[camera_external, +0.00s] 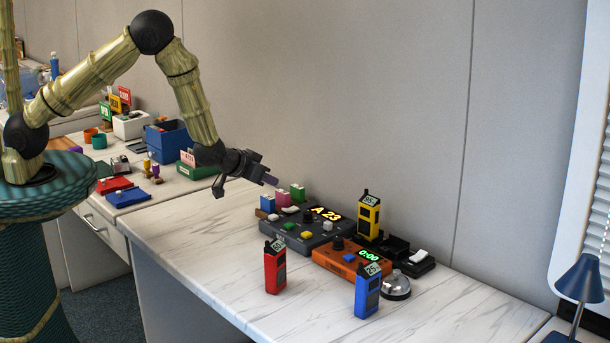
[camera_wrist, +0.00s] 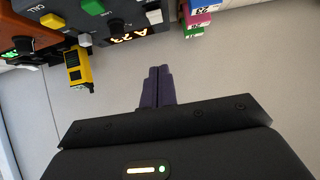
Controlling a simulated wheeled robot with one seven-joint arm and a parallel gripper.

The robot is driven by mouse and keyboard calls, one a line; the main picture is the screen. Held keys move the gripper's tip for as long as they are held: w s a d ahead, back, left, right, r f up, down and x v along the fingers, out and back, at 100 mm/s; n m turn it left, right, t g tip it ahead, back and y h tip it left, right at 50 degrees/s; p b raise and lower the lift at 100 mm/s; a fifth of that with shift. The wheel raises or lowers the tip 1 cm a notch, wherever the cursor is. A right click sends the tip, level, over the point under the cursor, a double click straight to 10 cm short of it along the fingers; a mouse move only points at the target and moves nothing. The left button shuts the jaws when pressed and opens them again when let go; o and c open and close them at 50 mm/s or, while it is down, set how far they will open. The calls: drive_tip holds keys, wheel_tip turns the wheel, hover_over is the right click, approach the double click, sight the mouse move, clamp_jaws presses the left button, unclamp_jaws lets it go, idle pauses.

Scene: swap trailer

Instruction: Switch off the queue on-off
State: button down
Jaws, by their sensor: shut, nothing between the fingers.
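The dark grey queue console (camera_external: 318,240) sits on the marble-look desk with its display lit, reading "A 23" (camera_external: 327,214). Its top carries a black knob (camera_external: 307,217), a green button (camera_external: 289,226), a yellow button (camera_external: 306,235) and pale controls, one a white rocker-like piece (camera_external: 290,209). I cannot read which is the on-off, nor its position. My gripper (camera_external: 271,180) is shut and empty, in the air above and behind the console's left end, apart from it. In the wrist view, my closed purple fingers (camera_wrist: 157,87) point toward the console (camera_wrist: 118,15), partly cut off at the top.
An orange timer console (camera_external: 350,264) showing "0:00" stands in front. Red (camera_external: 275,268), blue (camera_external: 367,290) and yellow (camera_external: 368,218) handsets stand around. A silver bell (camera_external: 396,286) is at right. Small coloured blocks (camera_external: 297,193) stand behind the console, near my gripper. The left desk front is clear.

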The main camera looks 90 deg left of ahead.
drive_tip(key=p, duration=0.1)
hover_over(290, 210)
drive_tip(key=f, duration=0.2)
drive_tip(key=s+f, duration=0.1)
drive_tip(key=shift+d+f, duration=0.3)
drive_tip(key=shift+f, duration=0.1)
drive_tip(key=f, duration=0.1)
drive_tip(key=f+p, duration=0.1)
drive_tip(key=f, duration=0.1)
drive_tip(key=shift+s+d, duration=0.2)
drive_tip(key=shift+d, duration=0.05)
drive_tip(key=shift+s+d+f+p, duration=0.1)
drive_tip(key=shift+f+p, duration=0.2)
drive_tip(key=shift+f, duration=0.25)
drive_tip(key=shift+f, duration=0.15)
drive_tip(key=b, duration=0.1)
drive_tip(key=f+b, duration=0.1)
drive_tip(key=b, duration=0.1)
drive_tip(key=shift+s+d+f+t+y, duration=0.1)
drive_tip(key=shift+s+d+t+y, duration=0.1)
drive_tip(key=shift+t+y, duration=0.1)
drive_tip(key=shift+r, duration=0.4)
drive_tip(key=shift+r+p, duration=0.55)
drive_tip(key=shift+r, duration=0.15)
